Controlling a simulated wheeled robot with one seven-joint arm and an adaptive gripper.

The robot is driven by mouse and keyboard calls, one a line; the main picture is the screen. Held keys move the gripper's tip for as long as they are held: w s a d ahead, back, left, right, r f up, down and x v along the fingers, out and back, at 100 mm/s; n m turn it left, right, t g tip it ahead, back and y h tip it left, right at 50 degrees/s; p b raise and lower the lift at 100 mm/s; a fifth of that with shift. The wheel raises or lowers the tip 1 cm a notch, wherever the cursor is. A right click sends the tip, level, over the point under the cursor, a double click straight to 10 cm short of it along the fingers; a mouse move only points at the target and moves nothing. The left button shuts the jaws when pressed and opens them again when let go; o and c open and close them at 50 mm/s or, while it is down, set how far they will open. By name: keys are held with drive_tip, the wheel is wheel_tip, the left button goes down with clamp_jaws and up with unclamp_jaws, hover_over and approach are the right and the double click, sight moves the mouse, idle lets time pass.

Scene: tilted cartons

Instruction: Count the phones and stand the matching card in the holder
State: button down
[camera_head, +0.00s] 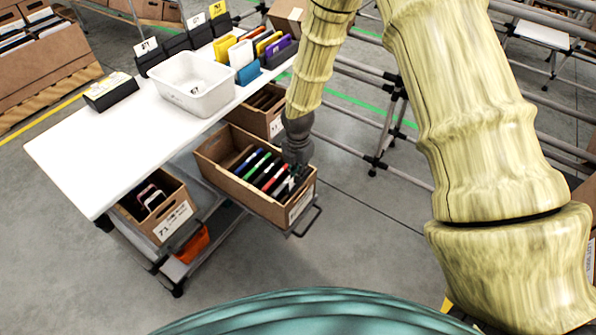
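An open brown carton (232,189) sits tilted below the table's right edge. Several thin upright items, which look like phones (263,172), stand in it, with green, blue, red and black edges. My gripper (297,163) is at the carton's right end, pointing down over or into it. Its fingertips are hard to see against dark items, so I cannot tell whether it holds one. Small white cards (146,47) with dark marks stand in dark holders along the table's back. A black holder (112,93) with a pale top lies at the table's left.
A white bin (192,85) stands on the white table (105,145), whose front left is clear. Coloured upright items (262,47) stand at the back right. Other cartons (157,211) sit below, one (245,113) behind. Pipe racks (380,130) stand to the right.

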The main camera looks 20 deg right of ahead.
idle(0.4)
drive_tip(key=c, duration=1.6)
unclamp_jaws()
drive_tip(key=shift+o, duration=0.2)
wheel_tip(320, 180, up, 12)
wheel_tip(320, 180, up, 7)
drive_tip(key=p, duration=0.7)
